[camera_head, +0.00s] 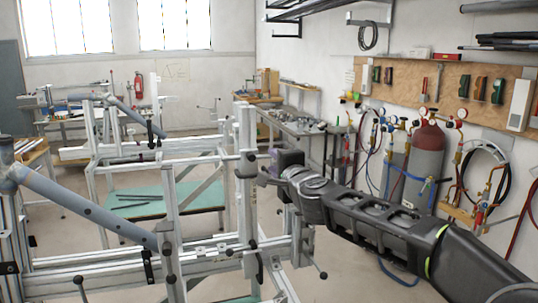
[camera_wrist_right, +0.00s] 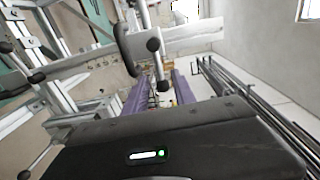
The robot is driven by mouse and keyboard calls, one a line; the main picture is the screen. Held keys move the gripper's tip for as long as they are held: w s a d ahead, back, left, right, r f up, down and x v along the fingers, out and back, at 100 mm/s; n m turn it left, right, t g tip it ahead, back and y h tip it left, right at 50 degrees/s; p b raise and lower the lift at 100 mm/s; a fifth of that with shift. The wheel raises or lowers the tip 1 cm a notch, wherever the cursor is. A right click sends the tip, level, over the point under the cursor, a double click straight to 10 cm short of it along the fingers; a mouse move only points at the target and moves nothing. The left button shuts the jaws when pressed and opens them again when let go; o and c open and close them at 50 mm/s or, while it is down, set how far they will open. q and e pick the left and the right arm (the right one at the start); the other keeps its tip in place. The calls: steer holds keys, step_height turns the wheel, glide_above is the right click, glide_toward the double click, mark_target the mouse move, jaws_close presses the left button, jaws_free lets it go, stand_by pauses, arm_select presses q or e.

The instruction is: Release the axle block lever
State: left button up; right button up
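The aluminium frame jig (camera_head: 245,130) stands in the middle of the head view, holding a grey-blue tube. A lever with a black ball knob (camera_head: 252,158) sits on its upright post, next to my right gripper (camera_head: 268,175). In the right wrist view, a metal lever with a black knob (camera_wrist_right: 154,45) crosses a light aluminium bar. Its lower end shows between the purple fingers of my right gripper (camera_wrist_right: 159,92). The fingers stand apart with a gap; I cannot tell whether they touch the lever. I cannot tell which lever belongs to the axle block. My left gripper is out of view.
More knobbed levers, such as one at the lower right (camera_head: 322,275), stick out from the jig. A second jig (camera_head: 100,150) and a green-topped table (camera_head: 150,200) stand behind. A red gas cylinder (camera_head: 427,150) and hoses stand at the right wall.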

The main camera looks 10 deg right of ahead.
mark_target(269, 157)
steer(key=w+p, duration=0.1)
steer(key=w, duration=0.3)
steer(key=shift+a, duration=0.2)
steer(key=shift+w+f+p, duration=0.15)
steer(key=shift+w+p, duration=0.3)
steer(key=shift+w, duration=0.15)
steer(key=shift+c, duration=0.4)
jaws_close()
steer(key=shift+f, duration=0.1)
